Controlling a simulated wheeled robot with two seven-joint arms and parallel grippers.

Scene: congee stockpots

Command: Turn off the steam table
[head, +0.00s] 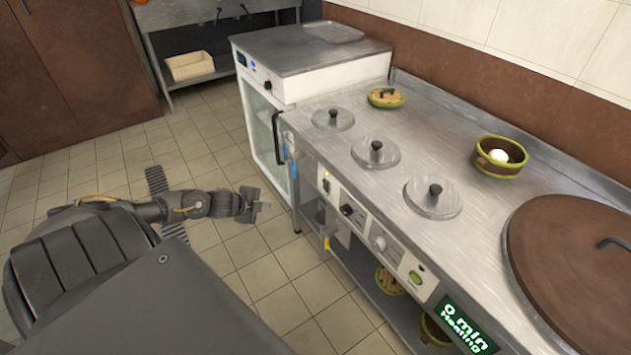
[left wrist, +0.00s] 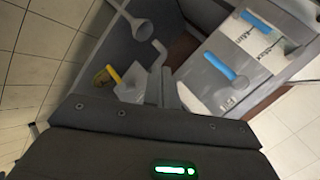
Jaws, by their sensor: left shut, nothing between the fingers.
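The steam table (head: 395,195) is a long steel counter with three round lids with black knobs on its top. Its front panel (head: 362,215) carries a black knob (head: 347,210), a light knob (head: 380,243), a small switch (head: 326,185) and a green-lit button (head: 416,277). A green display (head: 465,328) reads "0 min Heating". My left gripper (head: 262,206) is shut and empty, in front of the panel and apart from it. In the left wrist view, the gripper's fingers (left wrist: 167,88) show near a grey panel with blue handles (left wrist: 220,66). My right gripper is out of view.
A white glass-fronted cabinet (head: 262,130) stands at the table's far end. A green-rimmed pot (head: 500,157) and a large brown lid (head: 575,265) are on the counter. Shelves with pots lie below.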

